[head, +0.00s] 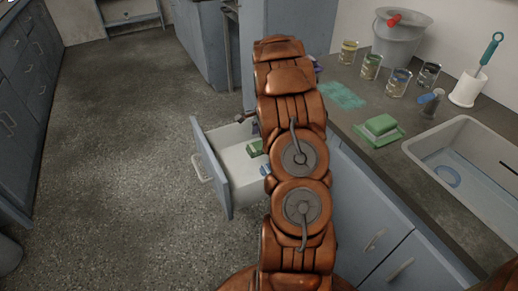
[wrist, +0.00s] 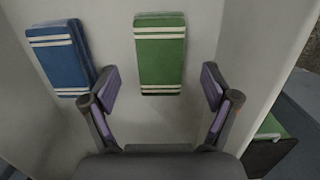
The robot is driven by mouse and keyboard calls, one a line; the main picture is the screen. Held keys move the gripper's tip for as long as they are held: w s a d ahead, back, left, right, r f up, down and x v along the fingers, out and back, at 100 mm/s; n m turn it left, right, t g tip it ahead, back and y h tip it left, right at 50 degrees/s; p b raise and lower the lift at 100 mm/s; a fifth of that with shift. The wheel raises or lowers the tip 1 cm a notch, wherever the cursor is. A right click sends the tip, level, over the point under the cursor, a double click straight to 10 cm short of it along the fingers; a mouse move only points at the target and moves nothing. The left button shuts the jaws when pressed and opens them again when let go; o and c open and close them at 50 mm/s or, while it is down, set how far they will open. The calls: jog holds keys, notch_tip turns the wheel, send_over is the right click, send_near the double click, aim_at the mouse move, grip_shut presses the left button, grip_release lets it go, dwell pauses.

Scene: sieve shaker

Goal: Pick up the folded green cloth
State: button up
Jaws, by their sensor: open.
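The folded green cloth (wrist: 160,60) has white stripes and lies in an open drawer, near the middle of the wrist view. It also shows as a small green patch in the head view (head: 255,148), partly hidden by my arm. A folded blue cloth (wrist: 60,55) with white stripes lies to its left in the wrist view. My gripper (wrist: 157,85) is open and empty, with its purple-padded fingers spread to either side of the green cloth's near end. The gap between fingers and cloth is hard to judge. My arm hides most of the gripper in the head view.
The drawer (head: 208,158) stands pulled out from the counter; its walls are close around the cloths.

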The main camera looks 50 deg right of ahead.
aim_at(260, 146)
jog(key=f, duration=0.3)
jog(key=shift+w+a+f, duration=0.15)
jog(key=shift+a+f, duration=0.05)
jog(key=shift+f, duration=0.2)
jog(key=c, duration=1.2)
jog(key=shift+r, duration=0.15)
jog(key=shift+c, duration=0.2)
notch_tip(260, 146, up, 10)
jog(key=shift+f, duration=0.1)
